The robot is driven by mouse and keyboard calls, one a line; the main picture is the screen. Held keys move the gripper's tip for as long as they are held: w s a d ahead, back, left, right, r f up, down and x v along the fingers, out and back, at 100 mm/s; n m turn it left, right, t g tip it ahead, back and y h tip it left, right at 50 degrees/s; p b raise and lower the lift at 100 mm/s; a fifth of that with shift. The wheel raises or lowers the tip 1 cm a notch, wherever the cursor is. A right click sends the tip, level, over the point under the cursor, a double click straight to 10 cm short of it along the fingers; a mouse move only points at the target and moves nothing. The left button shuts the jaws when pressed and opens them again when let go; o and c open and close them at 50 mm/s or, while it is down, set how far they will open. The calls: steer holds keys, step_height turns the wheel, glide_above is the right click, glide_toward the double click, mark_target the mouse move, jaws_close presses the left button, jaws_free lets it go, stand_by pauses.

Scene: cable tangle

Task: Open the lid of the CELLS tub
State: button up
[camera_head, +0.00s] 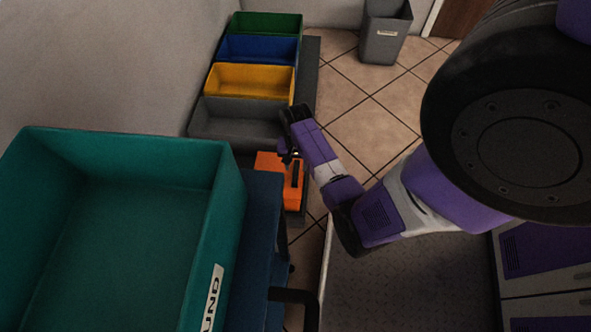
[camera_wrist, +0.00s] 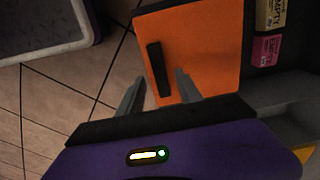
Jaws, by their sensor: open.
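An orange tub (camera_head: 271,168) stands low beside the dark blue cart, partly behind my gripper (camera_head: 288,152) in the head view. No label on it is readable. Its flat orange lid (camera_wrist: 208,45) shows in the wrist view and looks closed. A black bar handle (camera_wrist: 158,70) is fixed on the lid. My gripper also shows in the wrist view (camera_wrist: 160,76), open and empty. Its two fingers point at the lid, and the handle appears between their tips in the picture. I cannot tell how far the fingertips are from the handle.
A row of open bins, grey (camera_head: 235,120), yellow (camera_head: 250,80), blue (camera_head: 257,49) and green (camera_head: 267,24), lies along the wall. Small labelled boxes (camera_wrist: 266,50) sit beside the lid. A large teal bin (camera_head: 231,215) rests on the cart (camera_head: 262,225). Tiled floor (camera_head: 365,115) is free on the right.

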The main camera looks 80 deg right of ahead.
steer(key=shift+f+b, duration=0.35)
steer(key=shift+f, duration=0.8)
jaws_close()
steer(key=shift+s, duration=0.1)
stand_by(0.5)
